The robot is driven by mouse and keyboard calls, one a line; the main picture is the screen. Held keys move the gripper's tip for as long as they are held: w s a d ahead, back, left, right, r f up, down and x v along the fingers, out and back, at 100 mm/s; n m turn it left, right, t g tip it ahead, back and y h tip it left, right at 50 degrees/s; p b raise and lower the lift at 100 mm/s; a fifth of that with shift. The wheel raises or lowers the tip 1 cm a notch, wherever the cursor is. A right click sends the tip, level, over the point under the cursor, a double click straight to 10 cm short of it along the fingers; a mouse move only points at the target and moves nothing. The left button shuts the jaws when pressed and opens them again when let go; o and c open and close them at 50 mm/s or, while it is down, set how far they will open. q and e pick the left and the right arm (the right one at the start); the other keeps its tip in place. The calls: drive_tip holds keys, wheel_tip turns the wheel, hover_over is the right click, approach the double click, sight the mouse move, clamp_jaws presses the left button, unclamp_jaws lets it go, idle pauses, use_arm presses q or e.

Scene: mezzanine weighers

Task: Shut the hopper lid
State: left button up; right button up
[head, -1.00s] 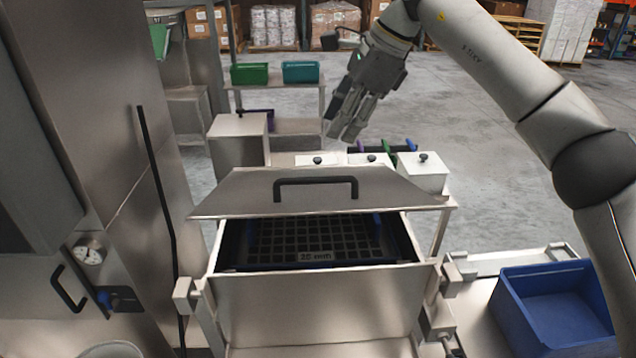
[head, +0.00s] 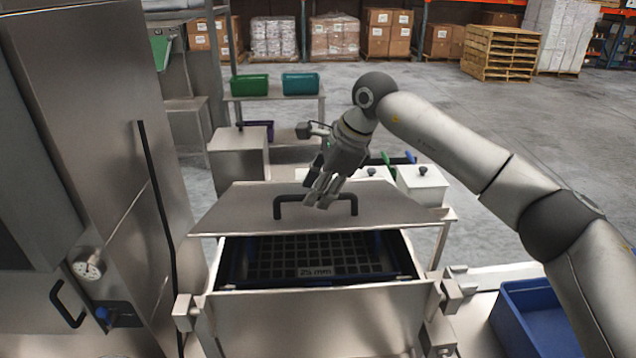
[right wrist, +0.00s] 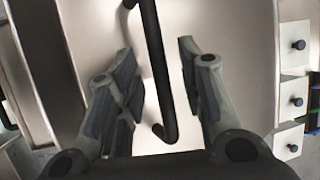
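The hopper lid (head: 385,208) is a steel plate with a black bar handle (head: 279,205). It stands raised and tilted at the back of the hopper (head: 310,320), whose mouth is open. Inside shows a dark grid (head: 270,258) labelled "25 mm". My left gripper is not in view.
A blue bin (head: 540,325) stands right of the hopper. White lidded boxes (head: 421,187) stand behind the lid. A tall steel cabinet (head: 95,120) closes off the left side. Green (head: 250,85) and teal bins (head: 300,84) sit on a table behind.

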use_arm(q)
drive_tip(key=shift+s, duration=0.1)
use_arm(e)
drive_tip(key=shift+a+f, duration=0.1)
drive_tip(key=shift+f, duration=0.05)
drive_tip(key=shift+c, duration=0.2)
clamp_jaws()
